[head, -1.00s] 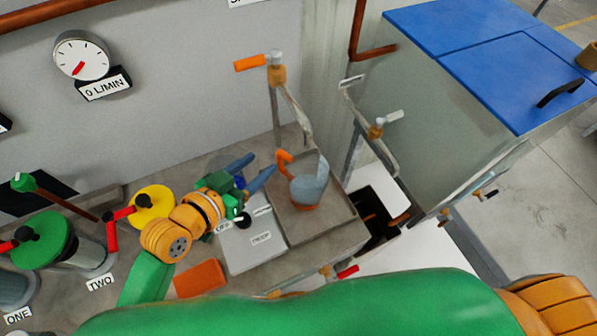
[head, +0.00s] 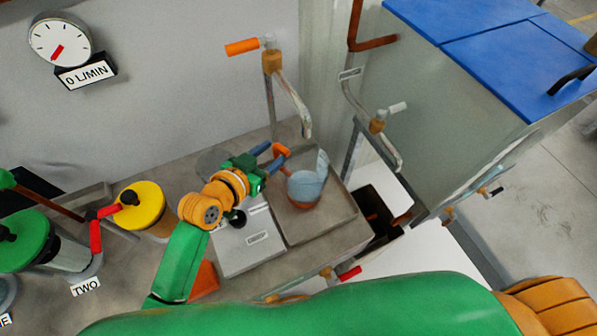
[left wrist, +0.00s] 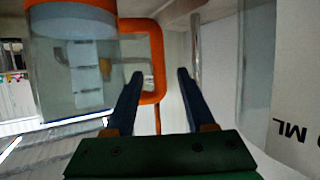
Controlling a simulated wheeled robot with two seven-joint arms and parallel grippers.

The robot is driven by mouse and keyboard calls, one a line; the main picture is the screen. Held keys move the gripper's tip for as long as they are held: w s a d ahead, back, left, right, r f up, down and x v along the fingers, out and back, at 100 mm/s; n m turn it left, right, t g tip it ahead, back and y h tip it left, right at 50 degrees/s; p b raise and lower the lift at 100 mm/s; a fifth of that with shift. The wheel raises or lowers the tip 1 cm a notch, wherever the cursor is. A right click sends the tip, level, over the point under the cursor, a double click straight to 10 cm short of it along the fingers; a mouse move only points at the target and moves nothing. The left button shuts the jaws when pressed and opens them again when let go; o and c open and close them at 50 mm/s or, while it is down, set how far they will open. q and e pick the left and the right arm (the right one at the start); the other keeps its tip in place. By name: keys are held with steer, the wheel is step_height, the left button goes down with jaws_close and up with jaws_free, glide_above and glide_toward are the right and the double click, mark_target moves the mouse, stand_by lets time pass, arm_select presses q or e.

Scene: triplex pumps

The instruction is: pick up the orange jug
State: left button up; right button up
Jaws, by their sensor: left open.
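The orange jug (head: 305,188) has a clear bluish body, an orange base and an orange handle. It stands upright in the shallow grey tray under the spout. My left gripper (head: 272,151) is open at the jug's handle side. In the left wrist view the open fingers (left wrist: 160,74) point at the orange handle (left wrist: 157,60). The handle's upright bar shows in the gap between the fingertips. I cannot tell how deep it lies between them. The jug's clear body (left wrist: 72,75) is left of the fingers there. My right gripper is out of view.
A tap with an orange lever (head: 242,46) and a hanging spout rises behind the jug. A grey labelled plate (head: 240,250) lies left of the tray (head: 325,225). A yellow-topped pump (head: 142,205) stands further left. A blue-lidded tank (head: 500,60) stands right.

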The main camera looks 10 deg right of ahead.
arm_select(q)
steer(key=shift+s, duration=0.1)
jaws_close()
steer(key=shift+r, duration=0.1)
stand_by(1.1)
